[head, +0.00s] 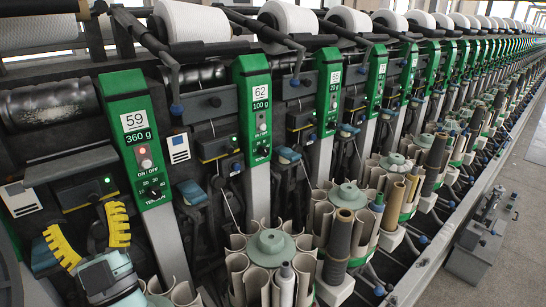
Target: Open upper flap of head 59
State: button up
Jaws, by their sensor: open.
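Head 59 has a green panel (125,101) at the left of the head view, marked "59" and "360 g", with a lit red button and a tension dial. To its left, a dark grey plate (70,165) juts out above a black box (87,194) with a small green light. I cannot tell for sure which part is the upper flap. My gripper (83,220), with yellow ridged fingers, is at the lower left, in front of and below that box in the picture. Its fingers are apart with nothing visible between them. It partly hides the lower part of head 59.
Head 62, with its green panel (253,100), stands to the right, and more heads recede beyond it. Round magazines of tubes (272,247) stick out below the heads. A white yarn cone (190,22) sits above. A grey metal box (478,250) stands on the open floor (510,240) at right.

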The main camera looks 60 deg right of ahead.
jog(key=shift+s+a, duration=0.2)
jog(key=shift+s, duration=0.65)
dwell(0.4)
